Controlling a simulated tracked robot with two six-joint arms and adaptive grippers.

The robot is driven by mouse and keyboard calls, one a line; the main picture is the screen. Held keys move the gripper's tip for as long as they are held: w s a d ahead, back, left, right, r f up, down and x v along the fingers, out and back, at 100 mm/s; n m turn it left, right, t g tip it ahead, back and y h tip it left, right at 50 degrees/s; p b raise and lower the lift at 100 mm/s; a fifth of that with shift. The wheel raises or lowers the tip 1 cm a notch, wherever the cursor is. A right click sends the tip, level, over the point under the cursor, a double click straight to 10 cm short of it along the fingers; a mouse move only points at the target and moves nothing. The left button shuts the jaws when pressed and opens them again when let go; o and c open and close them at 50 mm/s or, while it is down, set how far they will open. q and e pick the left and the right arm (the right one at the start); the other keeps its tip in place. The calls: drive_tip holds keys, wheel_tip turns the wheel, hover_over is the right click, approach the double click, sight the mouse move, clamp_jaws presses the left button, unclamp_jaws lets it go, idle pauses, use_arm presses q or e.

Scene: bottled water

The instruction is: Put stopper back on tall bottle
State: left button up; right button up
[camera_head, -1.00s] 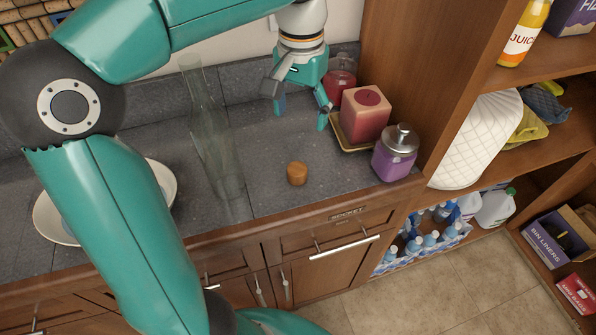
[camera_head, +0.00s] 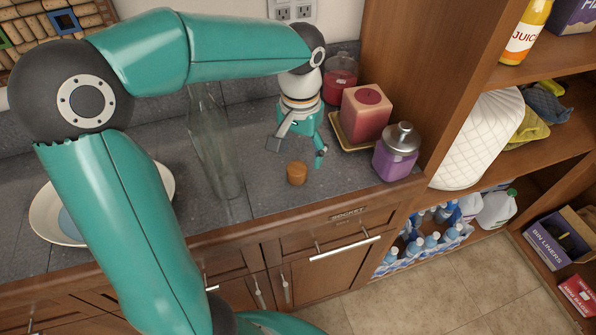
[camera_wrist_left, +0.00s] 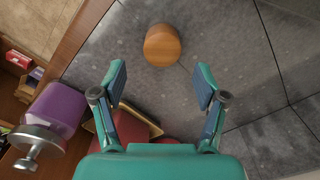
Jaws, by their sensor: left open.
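The stopper (camera_head: 297,173), a small brown wooden cylinder, stands on the grey counter right of the tall bottle. It also shows in the left wrist view (camera_wrist_left: 162,45), ahead of the fingertips and between their lines. The tall bottle (camera_head: 215,150) is clear glass, narrow-necked and upright on the counter; my arm crosses in front of its top. My left gripper (camera_head: 298,149) is open and empty, just behind and above the stopper. Its two fingers show spread apart in the left wrist view (camera_wrist_left: 161,88). My right gripper is not in view.
A pink square candle (camera_head: 366,112) on a tray, a red jar (camera_head: 340,80) and a purple lidded jar (camera_head: 397,152) stand close right of the gripper. A white plate (camera_head: 45,222) lies left. A wooden shelf (camera_head: 420,80) bounds the right side. Counter in front of the stopper is clear.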

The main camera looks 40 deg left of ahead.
sight(298, 165)
use_arm(q)
drive_tip(key=f, duration=0.4)
drive_tip(key=shift+s+a, duration=0.1)
drive_tip(key=shift+s, duration=0.15)
drive_tip(key=shift+f, duration=0.55)
drive_tip(key=shift+c, duration=0.4)
drive_tip(key=c, duration=0.8)
